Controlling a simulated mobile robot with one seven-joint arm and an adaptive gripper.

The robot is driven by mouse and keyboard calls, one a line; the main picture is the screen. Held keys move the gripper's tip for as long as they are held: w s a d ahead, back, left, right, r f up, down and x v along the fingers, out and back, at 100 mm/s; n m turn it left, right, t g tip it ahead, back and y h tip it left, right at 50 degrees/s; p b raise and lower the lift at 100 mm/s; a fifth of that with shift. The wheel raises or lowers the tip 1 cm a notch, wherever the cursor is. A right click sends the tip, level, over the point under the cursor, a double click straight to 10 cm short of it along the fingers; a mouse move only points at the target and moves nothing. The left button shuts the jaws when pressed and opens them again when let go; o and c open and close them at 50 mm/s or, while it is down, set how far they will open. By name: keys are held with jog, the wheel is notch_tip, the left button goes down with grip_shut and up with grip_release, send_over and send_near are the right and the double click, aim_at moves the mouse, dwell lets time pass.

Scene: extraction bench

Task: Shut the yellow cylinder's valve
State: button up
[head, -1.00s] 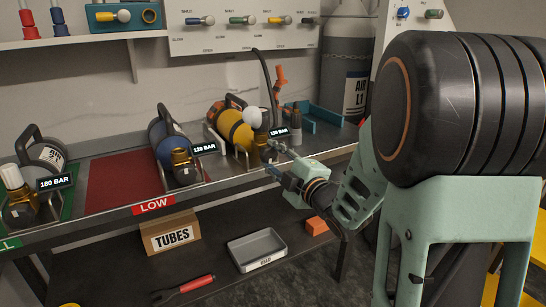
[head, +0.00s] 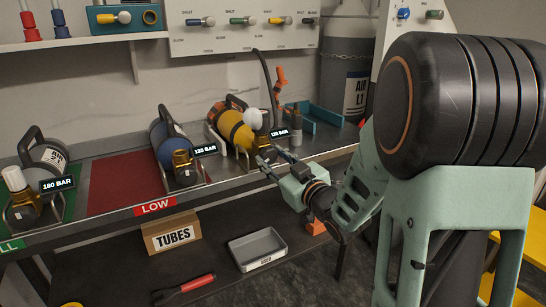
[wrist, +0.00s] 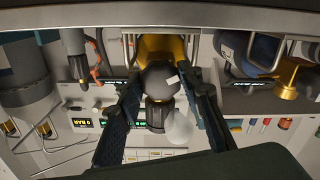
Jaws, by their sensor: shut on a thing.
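The yellow cylinder (head: 232,125) lies in a rack on the bench, its valve end towards me. A pale round knob (head: 252,118) tops the valve; it also shows in the wrist view (wrist: 179,127). The dark valve body (wrist: 160,85) shows between my fingers in the wrist view. My gripper (head: 267,156) is at the front of the valve, with one finger on each side, and shut on it. The wrist view shows my gripper (wrist: 163,88) too. The exact finger contact and how far the valve is turned cannot be told.
A blue cylinder (head: 172,142) and a grey one (head: 48,155) lie to the left, with pressure tags. A black hose (head: 268,80) rises behind the yellow cylinder. A blue tray (head: 318,119) is on the right. A grey tray (head: 258,248) and TUBES box (head: 171,235) stand below.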

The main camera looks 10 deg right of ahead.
jog(key=m, duration=0.2)
jog(key=m+p, duration=0.2)
jog(key=m, duration=0.1)
jog(key=shift+r+m, duration=0.25)
jog(key=shift+m, duration=0.05)
jog(key=m+p, duration=0.3)
jog(key=m, duration=0.3)
jog(key=shift+a+p, duration=0.1)
jog(key=shift+p, duration=0.2)
jog(key=m+p, duration=0.4)
jog(key=m, duration=0.2)
jog(key=shift+r+m, duration=0.15)
jog(key=shift+m, duration=0.15)
jog(key=m+p, duration=0.3)
jog(key=shift+m, duration=0.4)
jog(key=shift+m+p, duration=0.6)
jog(key=shift+m, duration=0.1)
jog(key=shift+o, duration=0.2)
jog(key=shift+a, duration=0.1)
jog(key=shift+c, duration=0.2)
jog(key=o, duration=1.2)
jog(key=shift+c, duration=0.2)
jog(key=shift+f, duration=0.2)
